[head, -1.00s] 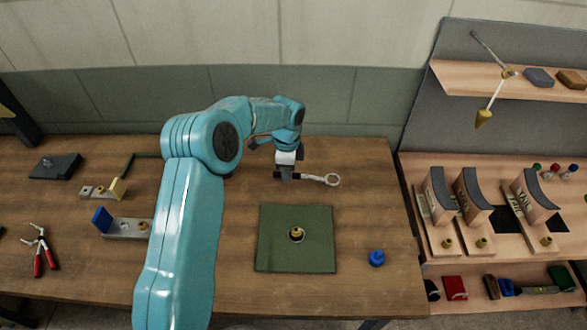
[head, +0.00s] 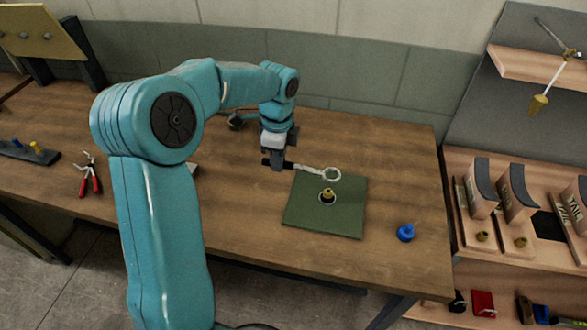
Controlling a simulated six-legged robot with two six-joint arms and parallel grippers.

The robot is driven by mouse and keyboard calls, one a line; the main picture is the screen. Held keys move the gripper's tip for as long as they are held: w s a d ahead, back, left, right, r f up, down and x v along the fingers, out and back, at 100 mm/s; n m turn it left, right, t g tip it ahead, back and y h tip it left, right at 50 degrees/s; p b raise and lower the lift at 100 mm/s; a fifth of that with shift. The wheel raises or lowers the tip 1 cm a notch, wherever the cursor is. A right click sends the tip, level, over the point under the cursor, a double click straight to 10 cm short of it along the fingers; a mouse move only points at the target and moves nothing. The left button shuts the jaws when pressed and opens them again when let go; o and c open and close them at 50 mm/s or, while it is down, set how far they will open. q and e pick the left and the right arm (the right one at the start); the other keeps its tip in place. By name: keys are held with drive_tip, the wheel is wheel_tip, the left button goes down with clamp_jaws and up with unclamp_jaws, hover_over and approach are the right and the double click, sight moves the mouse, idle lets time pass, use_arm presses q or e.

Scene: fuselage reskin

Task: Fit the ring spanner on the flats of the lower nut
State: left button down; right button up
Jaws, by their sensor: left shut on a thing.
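A ring spanner (head: 310,170) with a dark handle end and a pale ring lies level in my left gripper (head: 278,164). The gripper is shut on its handle, and the ring points right. A brass nut (head: 328,195) stands on a pale round seat in the green square plate (head: 345,216). The ring (head: 332,174) shows just behind the nut in the picture, apart from it. I cannot tell its height above the plate. Only one nut shows there. My right gripper does not show.
A blue knob-like piece (head: 405,232) stands right of the plate. Red-handled pliers (head: 90,176) lie at the left. A wooden rack (head: 510,255) with curved blocks stands beyond the table's right edge. Bare wood surrounds the plate.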

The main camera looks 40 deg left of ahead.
use_arm(q)
drive_tip(key=shift+s, duration=0.1)
drive_tip(key=shift+a+f, duration=0.1)
drive_tip(key=shift+a, duration=0.15)
drive_tip(key=shift+d, duration=0.2)
drive_tip(key=shift+f, duration=0.25)
drive_tip(key=f+b, duration=0.1)
drive_tip(key=f, duration=0.1)
drive_tip(key=shift+w+a+f+b, duration=0.2)
drive_tip(key=shift+f+b, duration=0.1)
drive_tip(key=shift+b, duration=0.1)
drive_tip(key=shift+s+d+f+b, duration=0.1)
drive_tip(key=shift+d+f+b, duration=0.05)
drive_tip(key=shift+f+b, duration=0.45)
drive_tip(key=shift+f, duration=0.35)
drive_tip(key=c, duration=1.6)
unclamp_jaws()
drive_tip(key=shift+c, duration=0.2)
drive_tip(key=shift+r, duration=0.1)
clamp_jaws()
drive_tip(key=shift+f+b, duration=0.95)
drive_tip(key=shift+f, duration=0.9)
